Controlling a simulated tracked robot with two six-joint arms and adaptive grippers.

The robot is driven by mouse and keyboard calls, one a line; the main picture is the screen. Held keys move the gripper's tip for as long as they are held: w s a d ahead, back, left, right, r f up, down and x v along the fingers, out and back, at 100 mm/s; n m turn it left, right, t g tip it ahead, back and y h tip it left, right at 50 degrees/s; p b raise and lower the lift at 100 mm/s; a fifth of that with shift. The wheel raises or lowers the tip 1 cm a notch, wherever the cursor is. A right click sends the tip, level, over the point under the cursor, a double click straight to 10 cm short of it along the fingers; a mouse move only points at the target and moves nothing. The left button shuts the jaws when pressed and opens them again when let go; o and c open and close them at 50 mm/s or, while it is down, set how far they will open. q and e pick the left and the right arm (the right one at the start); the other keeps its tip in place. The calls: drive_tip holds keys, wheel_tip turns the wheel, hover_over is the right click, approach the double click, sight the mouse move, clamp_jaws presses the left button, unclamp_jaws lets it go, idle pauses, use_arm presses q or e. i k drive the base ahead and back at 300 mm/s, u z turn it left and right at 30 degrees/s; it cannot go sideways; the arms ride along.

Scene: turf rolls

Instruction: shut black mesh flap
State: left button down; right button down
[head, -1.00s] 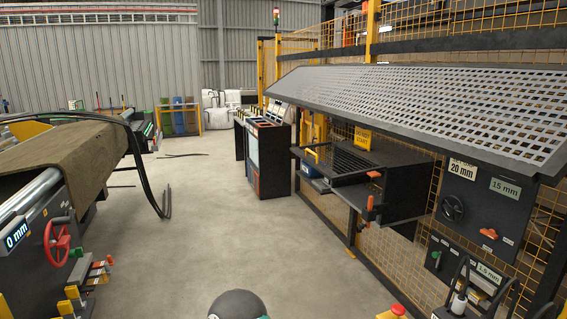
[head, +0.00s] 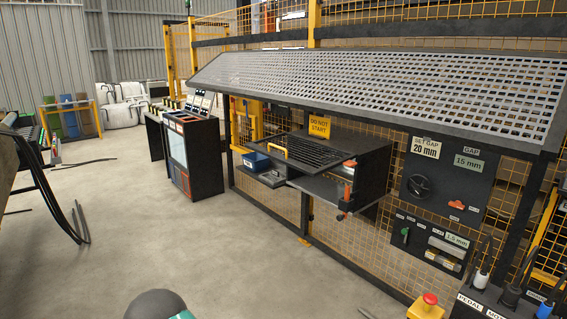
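The black mesh flap (head: 312,150) is in the middle of the head view, on a black box fixed to the yellow mesh fence. It has a yellow handle (head: 299,150) along its left side. The flap stands out from the box at a shallow angle, close to level, with a dark gap between it and the black shelf (head: 335,188) below. I cannot tell how its hinge sits. An orange-handled clamp (head: 347,192) is at the box's front right corner. Neither of my grippers is in view.
A grey perforated canopy (head: 380,85) overhangs the box. A yellow "DO NOT START" sign (head: 320,126) hangs behind the flap. A blue container (head: 256,160) is left of it. Control panels (head: 445,180) and a red button (head: 429,299) are at right. Concrete floor (head: 200,240) is clear in front.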

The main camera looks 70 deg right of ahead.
sight(313, 171)
drive_tip(key=u, duration=1.4)
drive_tip(key=i, duration=0.15)
drive_tip(key=z, duration=2.9)
drive_tip(key=i, duration=2.55)
drive_tip(key=z, duration=1.55)
drive_tip(key=i, duration=0.1)
drive_tip(key=z, duration=1.1)
